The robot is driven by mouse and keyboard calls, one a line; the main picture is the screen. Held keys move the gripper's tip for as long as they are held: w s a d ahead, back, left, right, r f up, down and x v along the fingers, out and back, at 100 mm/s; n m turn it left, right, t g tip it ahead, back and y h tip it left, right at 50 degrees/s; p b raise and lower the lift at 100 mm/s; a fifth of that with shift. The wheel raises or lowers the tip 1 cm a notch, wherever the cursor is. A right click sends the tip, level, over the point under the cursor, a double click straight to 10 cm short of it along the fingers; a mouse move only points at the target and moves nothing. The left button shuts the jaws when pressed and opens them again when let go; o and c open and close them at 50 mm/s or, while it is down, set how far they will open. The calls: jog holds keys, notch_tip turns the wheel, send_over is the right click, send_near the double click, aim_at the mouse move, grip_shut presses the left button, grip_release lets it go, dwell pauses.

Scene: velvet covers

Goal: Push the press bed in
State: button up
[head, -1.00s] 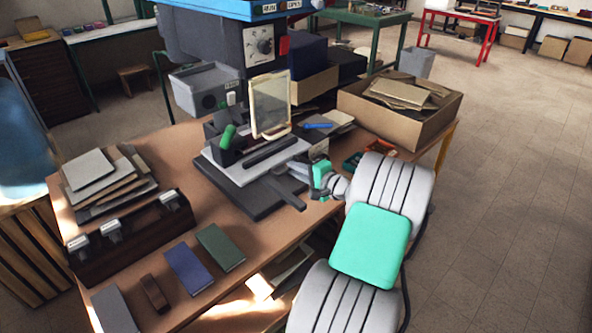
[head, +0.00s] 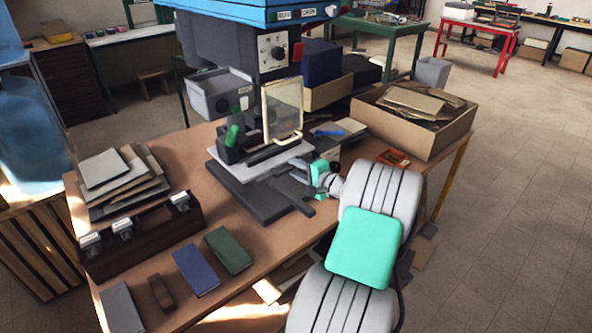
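The press stands on the wooden table, with a blue top (head: 262,10) and a dark head with a dial (head: 268,50). Its bed is a light grey plate (head: 226,163) with a dark bar on it, over a dark base (head: 262,200). A framed translucent panel (head: 283,108) stands upright at the bed and hides part of the press behind. My gripper (head: 300,170) is at the bed's right front side, low and close to the plate. Contact cannot be told. Its fingers are small and overlap dark parts, so their opening is unclear.
A cardboard box of sheets (head: 412,125) stands at the table's right, with an orange tray (head: 394,158) before it. Stacked boards (head: 112,180), a dark stamp rack (head: 140,238) and blue and green books (head: 196,270) lie left. A grey bin (head: 220,95) stands behind.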

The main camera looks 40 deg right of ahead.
jog(key=shift+s, duration=0.1)
jog(key=v, duration=0.7)
jog(key=shift+s+r, duration=0.1)
jog(key=shift+s, duration=0.25)
